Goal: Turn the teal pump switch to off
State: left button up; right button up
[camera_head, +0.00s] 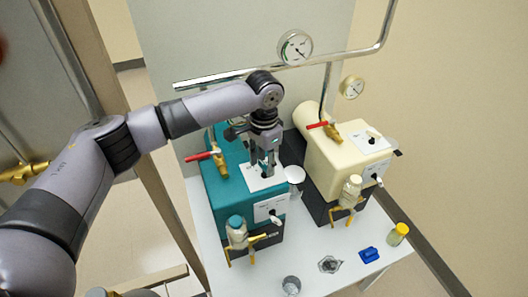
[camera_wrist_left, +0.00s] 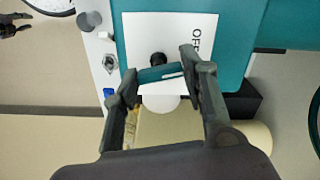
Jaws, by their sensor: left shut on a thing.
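The teal pump (camera_head: 228,188) stands at the left of the white table in the head view. A white plate marked OFF (camera_wrist_left: 200,85) lies on its top, and the switch's dark round stem (camera_wrist_left: 158,58) shows on it in the left wrist view. My left gripper (camera_head: 264,168) points down over this plate, its fingers shut on the teal switch handle (camera_wrist_left: 160,73), one at each end. The handle lies across the plate, slightly tilted; OFF is to its right in the wrist view. The fingers mostly hide the switch in the head view. A dark claw (camera_wrist_left: 14,25), likely my right gripper, shows small at the wrist view's edge.
A cream pump (camera_head: 345,155) with a red-handled valve stands close on the right. A pipe with a gauge (camera_head: 295,47) runs behind. A teal-capped bottle (camera_head: 237,232) sits at the teal pump's front. Small items, including a blue one (camera_head: 369,255), lie near the front edge.

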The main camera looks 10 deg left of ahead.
aim_at(264, 165)
pick_arm(q)
jog(key=n+p, duration=0.2)
jog(key=shift+r+p, duration=0.25)
jog(key=shift+p, duration=0.1)
jog(key=shift+f+n+p, duration=0.15)
jog(key=shift+n+p, duration=0.55)
jog(key=shift+p, duration=0.15)
jog(key=o, duration=1.2)
jog(key=shift+f, duration=0.1)
jog(key=shift+c, duration=0.2)
notch_tip(264, 165, up, 12)
